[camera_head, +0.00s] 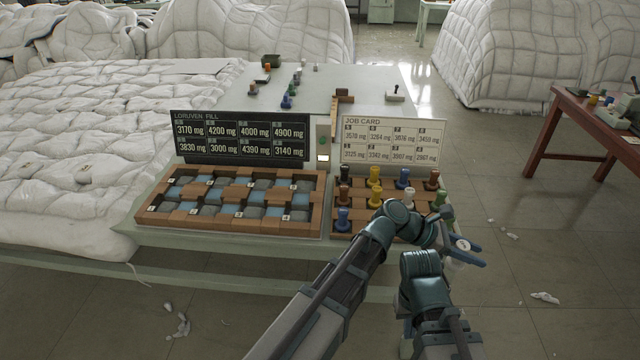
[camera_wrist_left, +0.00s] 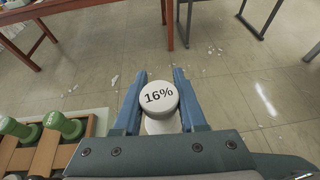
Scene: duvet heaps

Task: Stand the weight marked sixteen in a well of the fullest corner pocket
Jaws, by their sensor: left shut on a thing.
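My left gripper (camera_head: 465,247) is shut on a white round weight (camera_head: 463,244), held clear of the table beyond the rack's right side. In the left wrist view the weight (camera_wrist_left: 160,96) reads "16%" on top, between the two blue fingers (camera_wrist_left: 158,100). The wooden pocket tray (camera_head: 230,232) lies on the table's front left, with blue and grey wells and small number tags. The dark fill board (camera_head: 240,137) behind it lists several milligram values; 4900 mg at top right is the largest. My right arm shows at lower right; its gripper is not visible.
A wooden rack (camera_head: 340,227) of coloured knobbed weights stands right of the tray. A white job card (camera_head: 392,147) stands behind it. The fill board stands close along the tray's back. A quilted duvet (camera_head: 80,150) lies at left. The floor at right is mostly free.

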